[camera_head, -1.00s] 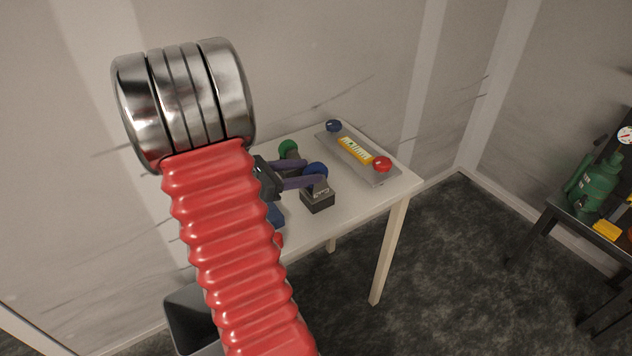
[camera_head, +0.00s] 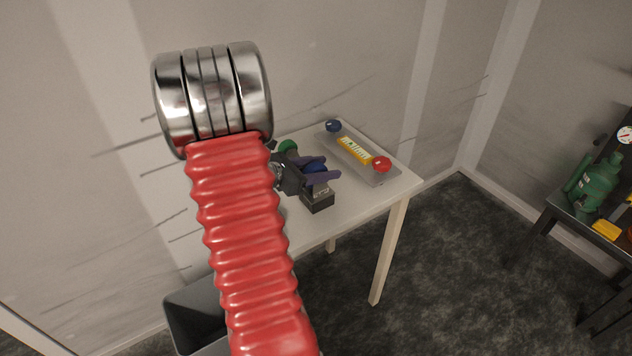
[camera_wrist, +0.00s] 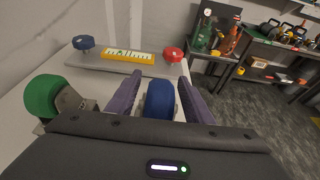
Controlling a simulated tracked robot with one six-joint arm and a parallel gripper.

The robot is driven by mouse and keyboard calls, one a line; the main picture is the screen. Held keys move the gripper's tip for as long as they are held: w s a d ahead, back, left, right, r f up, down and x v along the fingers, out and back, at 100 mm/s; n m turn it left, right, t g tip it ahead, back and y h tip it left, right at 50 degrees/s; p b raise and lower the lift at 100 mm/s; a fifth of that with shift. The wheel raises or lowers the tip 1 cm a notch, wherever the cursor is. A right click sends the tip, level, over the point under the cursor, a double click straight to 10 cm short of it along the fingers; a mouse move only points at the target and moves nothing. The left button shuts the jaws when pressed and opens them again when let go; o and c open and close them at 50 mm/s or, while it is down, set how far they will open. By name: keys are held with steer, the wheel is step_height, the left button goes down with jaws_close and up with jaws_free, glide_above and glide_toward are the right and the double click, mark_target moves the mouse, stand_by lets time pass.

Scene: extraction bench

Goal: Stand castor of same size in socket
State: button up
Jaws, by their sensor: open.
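A blue castor wheel (camera_head: 314,166) stands over a dark block with a pale label (camera_head: 318,200) on the white table. In the wrist view the blue wheel (camera_wrist: 160,99) lies between the two purple fingers of my gripper (camera_wrist: 160,79). My gripper (camera_head: 331,169) is open around it, and I cannot tell whether a finger touches it. A green castor wheel (camera_head: 288,147) with a grey mount stands to the left; it also shows in the wrist view (camera_wrist: 44,96). Whether the blue wheel sits in a socket is hidden by the fingers.
A grey plate (camera_head: 375,175) at the table's back right bears a blue knob (camera_head: 333,126), a yellow marked strip (camera_head: 355,150) and a red knob (camera_head: 382,164). A grey bin (camera_head: 190,318) stands below the table's front. A dark shelf with a green jack (camera_head: 597,185) is far right.

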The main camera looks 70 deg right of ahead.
steer(key=shift+x, duration=0.85)
steer(key=shift+c, duration=0.2)
jaws_close()
